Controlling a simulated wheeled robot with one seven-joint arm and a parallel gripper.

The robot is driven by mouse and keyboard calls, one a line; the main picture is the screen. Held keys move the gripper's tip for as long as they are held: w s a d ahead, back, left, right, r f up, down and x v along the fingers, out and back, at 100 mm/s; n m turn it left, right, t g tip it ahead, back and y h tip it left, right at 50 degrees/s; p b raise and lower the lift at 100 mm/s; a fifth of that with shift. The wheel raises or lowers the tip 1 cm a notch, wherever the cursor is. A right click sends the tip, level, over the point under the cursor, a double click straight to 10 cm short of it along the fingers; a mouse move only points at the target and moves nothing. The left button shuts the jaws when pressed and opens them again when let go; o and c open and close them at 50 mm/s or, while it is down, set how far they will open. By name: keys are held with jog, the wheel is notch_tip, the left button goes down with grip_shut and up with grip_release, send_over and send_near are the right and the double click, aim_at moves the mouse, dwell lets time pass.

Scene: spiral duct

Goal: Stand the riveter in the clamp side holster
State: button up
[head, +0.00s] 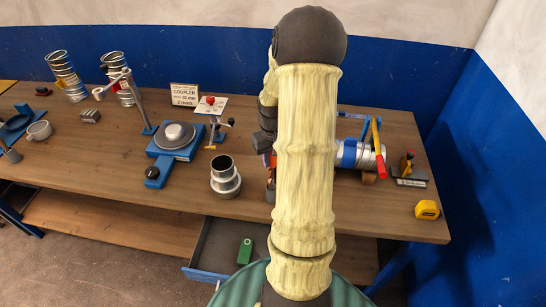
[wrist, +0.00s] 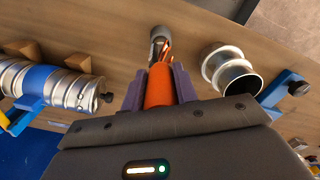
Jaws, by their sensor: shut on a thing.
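My gripper (wrist: 158,84) is shut on a thick orange grip, which I take to be the riveter (wrist: 159,88). In the head view my gripper is mostly hidden behind my arm, and an orange bit of the riveter (head: 272,160) shows beside the arm. A grey cup-like holder (wrist: 158,34) stands on the bench just beyond the fingertips in the wrist view. It looks like the holster. Thin orange and metallic parts show at its mouth. I cannot tell whether they belong to the riveter or how deep they sit.
A metal coupler (head: 225,178) stands close by on the bench. A clamped duct with a blue band (head: 357,154) lies to the right, with a yellow tape measure (head: 427,210) near the right edge. A blue turntable (head: 174,140) stands left. An open drawer (head: 225,247) hangs below.

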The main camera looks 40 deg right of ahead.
jog(key=shift+f, duration=0.2)
jog(key=o, duration=1.1)
jog(key=shift+o, duration=0.2)
notch_tip(320, 180, up, 17)
jog(key=b, duration=0.3)
jog(key=shift+r, duration=0.2)
